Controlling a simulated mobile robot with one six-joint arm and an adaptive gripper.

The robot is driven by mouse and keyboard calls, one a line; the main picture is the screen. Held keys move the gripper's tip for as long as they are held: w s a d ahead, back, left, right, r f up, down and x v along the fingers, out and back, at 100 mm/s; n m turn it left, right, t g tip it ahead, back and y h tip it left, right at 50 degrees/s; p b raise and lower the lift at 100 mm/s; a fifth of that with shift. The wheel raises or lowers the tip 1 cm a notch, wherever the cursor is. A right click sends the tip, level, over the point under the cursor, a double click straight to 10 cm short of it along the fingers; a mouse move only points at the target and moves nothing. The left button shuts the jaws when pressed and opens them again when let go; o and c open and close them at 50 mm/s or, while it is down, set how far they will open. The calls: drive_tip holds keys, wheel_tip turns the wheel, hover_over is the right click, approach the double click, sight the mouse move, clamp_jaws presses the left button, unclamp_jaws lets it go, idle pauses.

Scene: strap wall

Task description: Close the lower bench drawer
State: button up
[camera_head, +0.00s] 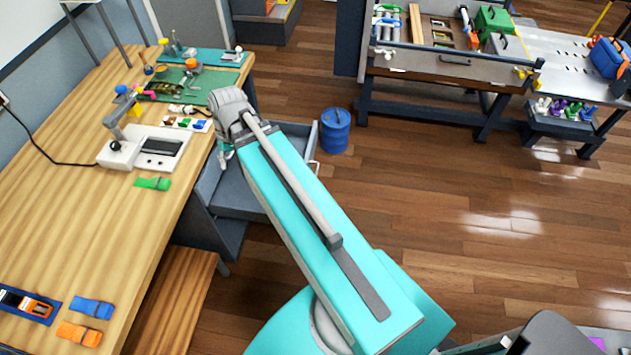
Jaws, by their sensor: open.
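A grey bench drawer (237,192) stands pulled out from under the right side of the wooden workbench (150,225). Its light handle (315,167) shows at the outer right end. I cannot tell from this view whether another drawer lies above or below it. My teal arm crosses over the drawer and hides much of its inside and front. My gripper (225,154) shows only in small part below the wrist, at the bench edge, over the inner part of the drawer. It is open, and nothing shows in it. Whether it touches the drawer is hidden.
A blue drum (335,130) stands on the floor just beyond the drawer's outer end. A wooden seat (172,300) is nearer.

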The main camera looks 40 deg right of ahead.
drive_tip(key=w+d+f+m+t+y+b, duration=0.1)
drive_tip(key=d+f+m+t+y+b, duration=0.15)
drive_tip(key=d+f+b, duration=0.9)
drive_tip(key=w+d+f+m+t+y+b, duration=0.15)
drive_tip(key=d+f+y+b, duration=0.25)
drive_tip(key=d+f+b, duration=0.7)
drive_tip(key=s+d+f+m+t+b, duration=0.2)
drive_tip(key=s+d+f+t+b, duration=0.2)
drive_tip(key=b, duration=1)
drive_tip(key=s+d+f+m+t+y+b, duration=0.1)
drive_tip(key=s+d+f+t+b, duration=0.3)
drive_tip(key=d+f+b, duration=0.7)
drive_tip(key=d+m+b, duration=0.1)
drive_tip(key=d+b, duration=0.2)
drive_tip(key=d, duration=0.1)
drive_tip(key=shift+s, duration=0.35)
drive_tip(key=shift+w+a+y, duration=0.1)
drive_tip(key=shift+y, duration=0.15)
drive_tip(key=shift+b+x, duration=1.4)
drive_tip(key=shift+x, duration=5.4)
drive_tip(key=shift+c, duration=0.2)
